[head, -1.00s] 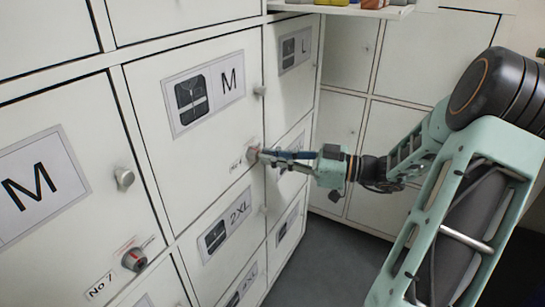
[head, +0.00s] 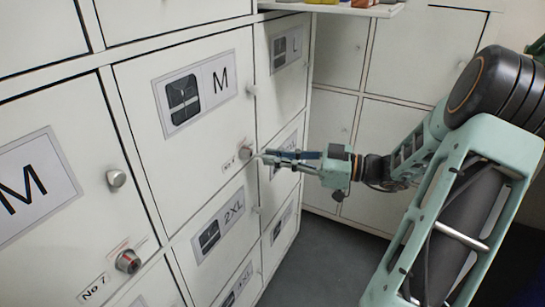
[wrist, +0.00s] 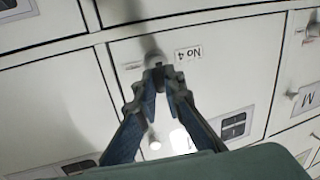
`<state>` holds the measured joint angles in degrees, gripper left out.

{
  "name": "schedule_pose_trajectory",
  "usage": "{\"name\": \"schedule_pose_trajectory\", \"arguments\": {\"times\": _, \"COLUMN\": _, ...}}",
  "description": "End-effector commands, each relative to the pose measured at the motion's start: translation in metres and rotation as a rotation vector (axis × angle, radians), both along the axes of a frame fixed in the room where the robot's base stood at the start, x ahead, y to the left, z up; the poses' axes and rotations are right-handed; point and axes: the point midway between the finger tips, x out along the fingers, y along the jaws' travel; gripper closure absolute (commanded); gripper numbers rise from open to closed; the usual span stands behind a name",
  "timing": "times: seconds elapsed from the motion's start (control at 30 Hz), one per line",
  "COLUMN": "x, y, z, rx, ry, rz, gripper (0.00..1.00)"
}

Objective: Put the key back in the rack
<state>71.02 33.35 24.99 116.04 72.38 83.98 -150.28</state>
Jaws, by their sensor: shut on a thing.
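My gripper (head: 260,156) is in front of the locker door marked M, close to its small round lock (head: 245,153). In the wrist view the fingertips (wrist: 160,78) are shut on a small dark thing (wrist: 159,70), which I take to be the key. Most of it is hidden between the fingers. In the head view a narrow gap shows between fingertips and lock. I cannot make out a key rack in either view.
Another lock (head: 128,261) with a reddish mark sits above the label No 7 (head: 93,288). Door knobs (head: 116,179) stick out from the lockers. A white shelf (head: 375,11) with coloured items is at the top. Open floor (head: 310,260) lies below my arm.

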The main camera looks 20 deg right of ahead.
Motion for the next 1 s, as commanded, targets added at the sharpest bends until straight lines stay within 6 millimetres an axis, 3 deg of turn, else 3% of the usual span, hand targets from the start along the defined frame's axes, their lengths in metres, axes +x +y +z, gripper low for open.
{"name": "schedule_pose_trajectory", "arguments": {"times": 1.0, "x": -0.016, "y": -0.02, "z": 0.0, "rx": 0.001, "ry": 0.001, "rz": -0.001, "gripper": 1.0}}
